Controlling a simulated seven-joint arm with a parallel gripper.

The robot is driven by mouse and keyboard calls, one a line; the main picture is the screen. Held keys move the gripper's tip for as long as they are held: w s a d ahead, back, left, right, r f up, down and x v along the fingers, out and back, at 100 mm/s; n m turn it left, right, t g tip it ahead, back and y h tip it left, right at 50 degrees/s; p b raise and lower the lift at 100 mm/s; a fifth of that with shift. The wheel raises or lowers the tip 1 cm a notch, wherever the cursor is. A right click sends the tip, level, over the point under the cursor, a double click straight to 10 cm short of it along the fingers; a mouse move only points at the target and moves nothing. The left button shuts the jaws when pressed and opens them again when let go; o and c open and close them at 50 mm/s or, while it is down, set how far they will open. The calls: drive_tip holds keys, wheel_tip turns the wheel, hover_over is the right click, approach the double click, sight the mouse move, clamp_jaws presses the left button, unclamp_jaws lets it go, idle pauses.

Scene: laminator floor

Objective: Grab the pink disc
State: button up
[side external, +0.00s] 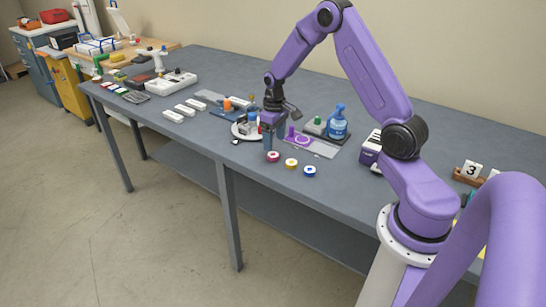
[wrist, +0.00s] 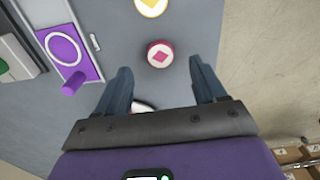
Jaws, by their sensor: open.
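The pink disc (side external: 272,156) lies flat on the grey table near its front edge, in a row with a yellow disc (side external: 291,163) and a blue disc (side external: 310,171). In the wrist view the pink disc (wrist: 160,54) shows a pink diamond on a white top, just beyond the fingertips and roughly midway between them. My gripper (wrist: 158,75) is open with nothing between its fingers. In the side view my gripper (side external: 273,146) points down, right by the pink disc. The yellow disc also shows at the top of the wrist view (wrist: 152,6).
A purple plate with a ring and peg (wrist: 65,50) is left of the discs in the wrist view. A round white base (side external: 243,132) stands close to my gripper. A blue bottle (side external: 338,124) stands behind. The table's front edge (wrist: 221,35) runs close beside the pink disc.

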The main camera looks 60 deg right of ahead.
sight(274, 155)
drive_tip(key=shift+f, duration=2.8)
drive_tip(key=c, duration=1.1)
